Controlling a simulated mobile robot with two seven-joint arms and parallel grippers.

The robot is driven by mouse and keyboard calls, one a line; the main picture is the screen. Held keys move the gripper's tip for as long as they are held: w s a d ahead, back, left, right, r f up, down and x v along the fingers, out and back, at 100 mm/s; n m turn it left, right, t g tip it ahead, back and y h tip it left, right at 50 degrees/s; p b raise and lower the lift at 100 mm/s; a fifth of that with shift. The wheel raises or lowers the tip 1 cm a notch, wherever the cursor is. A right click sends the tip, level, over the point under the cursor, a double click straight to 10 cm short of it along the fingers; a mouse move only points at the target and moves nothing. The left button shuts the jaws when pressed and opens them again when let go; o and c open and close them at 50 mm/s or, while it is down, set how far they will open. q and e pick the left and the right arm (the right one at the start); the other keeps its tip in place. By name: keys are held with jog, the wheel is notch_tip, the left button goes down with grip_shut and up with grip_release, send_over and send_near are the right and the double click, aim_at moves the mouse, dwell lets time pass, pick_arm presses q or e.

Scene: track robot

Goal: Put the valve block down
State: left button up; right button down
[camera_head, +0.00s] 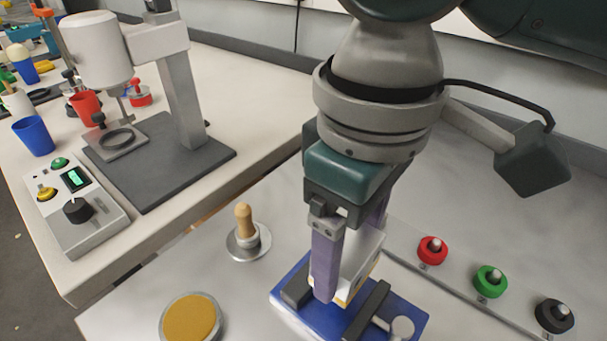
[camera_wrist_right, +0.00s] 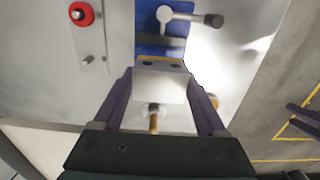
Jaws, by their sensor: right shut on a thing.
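My right gripper (camera_head: 335,275) points down with its purple fingers shut on the valve block (camera_head: 362,262), a pale block partly hidden behind the near finger. The block also shows between the fingers in the right wrist view (camera_wrist_right: 160,82), with dark holes along one edge. Below it in the head view is a blue fixture (camera_head: 292,320) with dark jaws and a grey-knobbed handle. The block's lower end is at the fixture between the dark jaws; I cannot tell whether it touches the base. The fixture also shows at the top of the wrist view (camera_wrist_right: 147,22).
A wooden-handled stamp (camera_head: 245,225) and a round yellow pad (camera_head: 190,318) are left of the fixture. A strip with red (camera_head: 432,250), green (camera_head: 490,281) and black (camera_head: 553,315) knobs is to the right. A press (camera_head: 180,90) and control box (camera_head: 75,207) stand on the left bench.

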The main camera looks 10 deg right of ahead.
aim_at(350, 244)
notch_tip(350, 244, down, 5)
jog(key=shift+f+b, duration=0.1)
jog(key=shift+b, duration=0.5)
grip_release()
jog(key=shift+f, duration=0.15)
notch_tip(350, 244, up, 11)
jog(key=p, duration=0.2)
jog(key=shift+p, duration=0.4)
jog(key=shift+r, duration=0.7)
